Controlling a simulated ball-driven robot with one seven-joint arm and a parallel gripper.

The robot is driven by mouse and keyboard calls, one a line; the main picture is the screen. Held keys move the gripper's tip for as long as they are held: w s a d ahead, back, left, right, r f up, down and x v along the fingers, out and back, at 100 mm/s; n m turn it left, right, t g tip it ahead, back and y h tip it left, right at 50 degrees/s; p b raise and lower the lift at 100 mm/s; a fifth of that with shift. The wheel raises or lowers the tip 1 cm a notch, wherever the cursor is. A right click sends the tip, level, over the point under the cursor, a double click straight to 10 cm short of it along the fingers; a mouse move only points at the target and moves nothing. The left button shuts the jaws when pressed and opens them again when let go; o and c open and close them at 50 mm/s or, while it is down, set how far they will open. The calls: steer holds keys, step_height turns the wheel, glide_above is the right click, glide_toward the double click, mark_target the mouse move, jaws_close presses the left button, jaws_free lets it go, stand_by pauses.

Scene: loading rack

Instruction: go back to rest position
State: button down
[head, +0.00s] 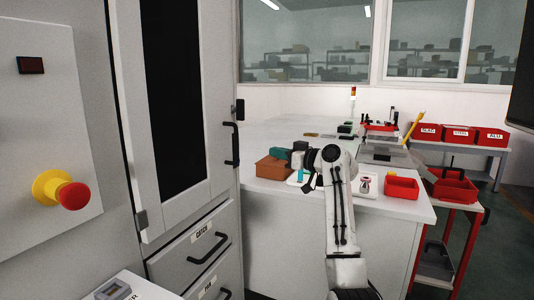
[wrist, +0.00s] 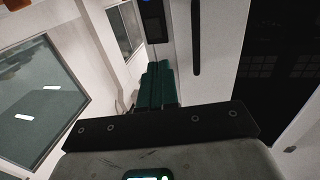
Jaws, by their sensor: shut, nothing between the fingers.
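My arm rises in front of the white counter (head: 385,205) in the head view and bends over to the left at its top. My gripper (head: 278,153) points left, above or in front of a brown box (head: 275,168); I cannot tell the gap between them. In the wrist view the dark green fingers of my gripper (wrist: 157,84) lie together, with nothing seen between them. They point toward the pale wall and cabinet side, apart from them.
A tall grey cabinet (head: 215,130) with drawers stands close on the left. An emergency-stop button (head: 70,195) sits on the near panel. Red bins (head: 401,187) are on the counter and on racks at right. Open floor (head: 512,210) shows at far right.

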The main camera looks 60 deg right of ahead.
steer(key=shift+s, duration=0.5)
steer(key=w+a+f+g+y+p, duration=0.2)
steer(key=w+a+f+g, duration=0.1)
steer(key=a+f, duration=0.85)
steer(key=w+a+f+g+y+p, duration=0.2)
steer(key=w+a+f+g, duration=0.1)
steer(key=a+f, duration=0.85)
steer(key=s+a+f+g+y+p, duration=0.1)
steer(key=s+a+f+g+p, duration=0.15)
steer(key=a+f, duration=0.45)
steer(key=s+a+f+n+g+p, duration=0.15)
steer(key=s+a+f+g, duration=0.25)
steer(key=s+a, duration=0.8)
steer(key=s+a+f+g+h+p, duration=0.1)
steer(key=s+a+g, duration=0.3)
steer(key=s, duration=0.9)
steer(key=a+p, duration=0.1)
steer(key=a, duration=0.1)
steer(key=shift+s+a+n, duration=0.3)
steer(key=shift+n, duration=0.05)
steer(key=c, duration=1.8)
jaws_free()
steer(key=shift+c, duration=0.2)
